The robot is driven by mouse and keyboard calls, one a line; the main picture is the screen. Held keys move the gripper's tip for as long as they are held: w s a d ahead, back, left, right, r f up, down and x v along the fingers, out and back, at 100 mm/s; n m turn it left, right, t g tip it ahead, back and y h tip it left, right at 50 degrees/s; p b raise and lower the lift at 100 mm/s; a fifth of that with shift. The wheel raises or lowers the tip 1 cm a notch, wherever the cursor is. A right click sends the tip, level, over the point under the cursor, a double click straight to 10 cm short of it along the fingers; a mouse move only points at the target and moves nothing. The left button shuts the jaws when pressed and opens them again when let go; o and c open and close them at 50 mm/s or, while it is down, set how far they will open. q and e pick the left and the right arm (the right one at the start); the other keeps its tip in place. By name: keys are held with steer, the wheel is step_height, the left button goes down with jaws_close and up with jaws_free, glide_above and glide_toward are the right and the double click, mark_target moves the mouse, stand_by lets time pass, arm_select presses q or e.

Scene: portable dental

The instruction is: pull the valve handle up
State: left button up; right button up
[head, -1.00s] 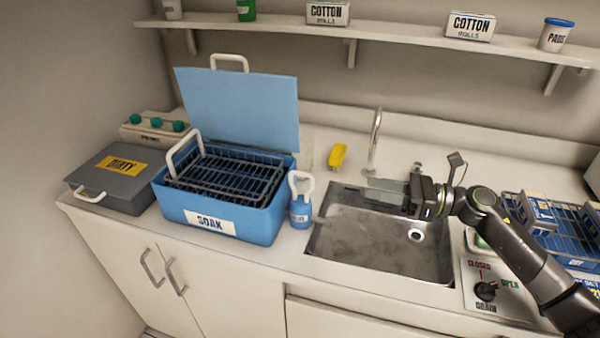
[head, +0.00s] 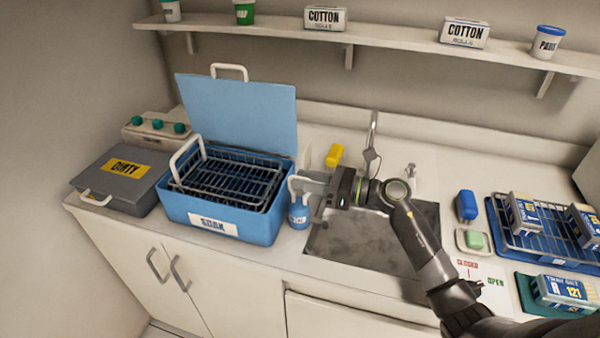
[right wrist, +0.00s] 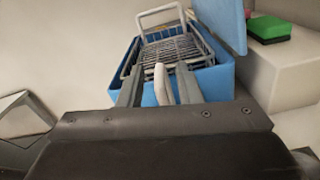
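The valve with a blue body (head: 299,214) stands on the counter between the soak tub and the sink. Its white loop handle (head: 291,186) sits on top, partly covered by my right gripper (head: 310,184) in the head view. In the right wrist view the white handle (right wrist: 161,84) lies between the two fingers of my right gripper (right wrist: 160,68), with a visible gap on each side. The right gripper is open and points left, at the handle's height. My left gripper is not in view.
The blue soak tub (head: 225,227) with a wire basket (head: 232,180) stands just beyond the valve, its lid (head: 238,112) upright. The sink (head: 365,240) lies under my right arm. A yellow object (head: 335,155) stands behind. A blue rack (head: 545,243) is at right.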

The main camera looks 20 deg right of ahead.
steer(key=shift+x, duration=0.85)
steer(key=shift+c, duration=0.2)
jaws_close()
